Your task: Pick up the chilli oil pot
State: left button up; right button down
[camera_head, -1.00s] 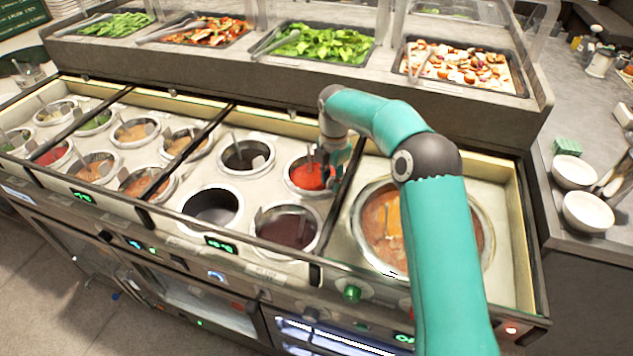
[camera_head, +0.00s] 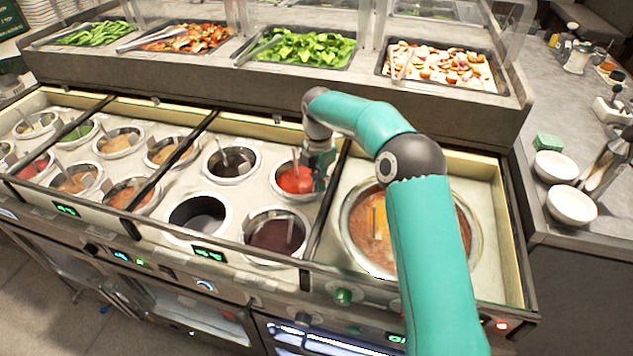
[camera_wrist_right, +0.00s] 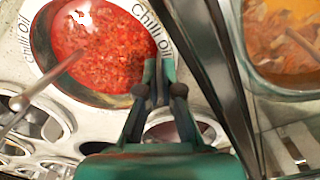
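The chilli oil pot (camera_head: 294,181) holds bright red oil and sits upright in its well, at the right of the dark pots. In the right wrist view its pale rim (camera_wrist_right: 150,22) reads "Chilli Oil", and red flakes fill the inside. My right gripper (camera_head: 318,168) is at the pot's right side in the head view. In the right wrist view its fingertips (camera_wrist_right: 158,78) are close together across the pot's rim, one inside and one outside, and look closed on it. The lower rim there is hidden by the fingers. My left gripper is not in view.
A dark divider (camera_wrist_right: 215,70) runs close beside the right gripper. Beyond it is a large soup pot (camera_head: 352,240). A dark red sauce pot (camera_head: 272,232) and a black pot (camera_head: 232,163) are close by. Salad trays (camera_head: 300,47) stand on the raised shelf behind.

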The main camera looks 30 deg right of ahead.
jog(key=shift+w+r, duration=0.1)
jog(key=shift+r, duration=0.65)
notch_tip(320, 180, up, 9)
jog(key=shift+r+p, duration=0.15)
jog(key=shift+p, duration=0.75)
notch_tip(320, 180, up, 9)
jog(key=p, duration=0.4)
jog(key=shift+r, duration=0.15)
jog(key=shift+d, duration=0.1)
jog(key=shift+r, duration=0.1)
